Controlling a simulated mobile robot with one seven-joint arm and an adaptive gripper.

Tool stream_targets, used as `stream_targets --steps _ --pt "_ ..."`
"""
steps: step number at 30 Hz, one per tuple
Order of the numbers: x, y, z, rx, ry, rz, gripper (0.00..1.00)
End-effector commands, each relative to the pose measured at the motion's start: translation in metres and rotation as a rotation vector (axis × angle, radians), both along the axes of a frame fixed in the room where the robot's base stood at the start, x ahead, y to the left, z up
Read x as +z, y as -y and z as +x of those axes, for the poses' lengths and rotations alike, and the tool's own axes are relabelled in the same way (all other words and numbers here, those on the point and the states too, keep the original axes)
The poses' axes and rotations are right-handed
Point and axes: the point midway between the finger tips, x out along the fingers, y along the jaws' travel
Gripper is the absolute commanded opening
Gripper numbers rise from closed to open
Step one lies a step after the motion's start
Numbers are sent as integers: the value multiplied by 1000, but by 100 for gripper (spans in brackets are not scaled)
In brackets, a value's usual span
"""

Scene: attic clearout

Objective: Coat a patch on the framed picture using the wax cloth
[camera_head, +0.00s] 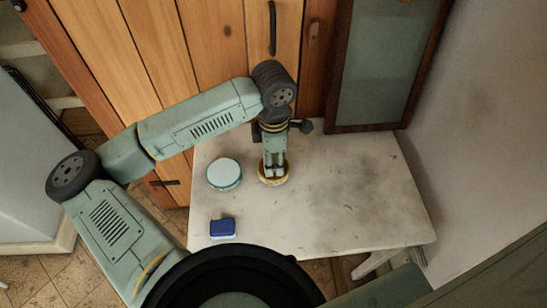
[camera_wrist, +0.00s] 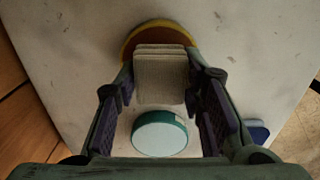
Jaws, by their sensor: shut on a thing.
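My gripper (camera_head: 273,166) points down over the table and is shut on a folded beige cloth (camera_wrist: 161,84), which I take to be the wax cloth. In the wrist view the cloth sits between my two fingers (camera_wrist: 161,94). Its far end overlaps a round yellow-rimmed tin (camera_wrist: 158,27) with orange-brown contents; I cannot tell whether they touch. In the head view this tin (camera_head: 273,181) stands directly under my fingertips, partly hidden by them. The framed picture (camera_head: 383,72), a dark wooden frame around a grey-green panel, stands upright behind the table at the right.
A round teal tin with a pale top (camera_head: 224,173) stands just left of my gripper; it also shows in the wrist view (camera_wrist: 160,134). A blue block (camera_head: 222,228) lies near the table's front left. The right half of the smudged white table (camera_head: 370,210) is clear.

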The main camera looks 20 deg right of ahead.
Motion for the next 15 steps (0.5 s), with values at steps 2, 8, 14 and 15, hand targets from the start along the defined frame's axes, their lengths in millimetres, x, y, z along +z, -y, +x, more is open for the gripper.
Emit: stream_targets --steps 2,8,14,15 --pt "-1 0 0 0 0 0 9" --pt "-3 0 0 0 0 0 9" --pt "-5 0 0 0 0 0 9" --pt "-5 0 0 0 0 0 9"
